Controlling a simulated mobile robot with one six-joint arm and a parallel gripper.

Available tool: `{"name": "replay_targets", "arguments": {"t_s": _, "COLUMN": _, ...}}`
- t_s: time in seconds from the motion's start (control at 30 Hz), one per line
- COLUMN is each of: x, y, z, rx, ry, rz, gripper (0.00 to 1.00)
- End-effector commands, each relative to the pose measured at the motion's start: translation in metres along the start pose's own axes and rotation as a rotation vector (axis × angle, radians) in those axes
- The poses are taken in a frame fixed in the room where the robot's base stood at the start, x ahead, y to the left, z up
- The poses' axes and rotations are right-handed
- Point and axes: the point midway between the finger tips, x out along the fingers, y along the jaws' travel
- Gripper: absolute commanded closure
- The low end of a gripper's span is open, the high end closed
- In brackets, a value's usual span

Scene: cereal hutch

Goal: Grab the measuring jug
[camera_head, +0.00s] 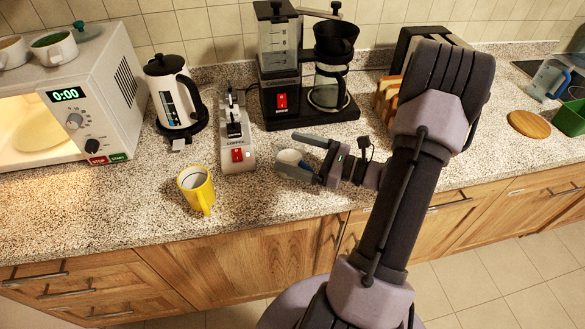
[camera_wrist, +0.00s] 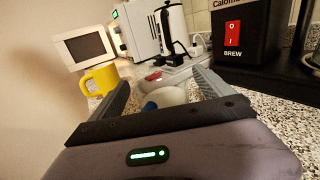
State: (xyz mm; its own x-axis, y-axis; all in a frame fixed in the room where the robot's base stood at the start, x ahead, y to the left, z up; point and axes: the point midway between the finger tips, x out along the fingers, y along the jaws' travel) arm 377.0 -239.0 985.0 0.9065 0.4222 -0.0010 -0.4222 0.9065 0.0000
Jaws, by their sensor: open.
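A small whitish vessel with blue on it (camera_head: 289,158) stands on the counter right of the coffee grinder. It also shows in the wrist view (camera_wrist: 172,97). My gripper (camera_head: 287,153) is low over the counter, its fingers open on either side of this vessel. In the wrist view the open fingers (camera_wrist: 161,82) flank it, and the gripper body hides its near part. A bluish see-through jug with a handle (camera_head: 548,80) stands at the far right of the counter, far from my gripper. I cannot tell for sure which of the two is the measuring jug.
A yellow mug (camera_head: 196,188) stands near the counter's front edge. The grinder (camera_head: 237,140), kettle (camera_head: 172,95) and coffee maker (camera_head: 283,80) stand behind. A microwave (camera_head: 80,100) is at left. A round wooden board (camera_head: 529,124) and green container (camera_head: 572,118) are at right.

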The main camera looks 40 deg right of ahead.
Motion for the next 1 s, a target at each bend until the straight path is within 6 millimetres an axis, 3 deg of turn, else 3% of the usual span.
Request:
{"name": "replay_targets", "arguments": {"t_s": 0.23, "x": 0.0040, "y": -0.0001, "z": 0.0011, "rx": 0.000, "ry": 0.000, "rz": 0.000, "gripper": 0.09}}
{"name": "replay_targets", "arguments": {"t_s": 0.63, "x": 0.0036, "y": -0.0001, "z": 0.0008, "rx": 0.000, "ry": 0.000, "rz": 0.000, "gripper": 0.88}}
{"name": "replay_targets", "arguments": {"t_s": 1.0, "x": 0.0036, "y": -0.0002, "z": 0.0048, "rx": 0.000, "ry": 0.000, "rz": 0.000, "gripper": 0.88}}
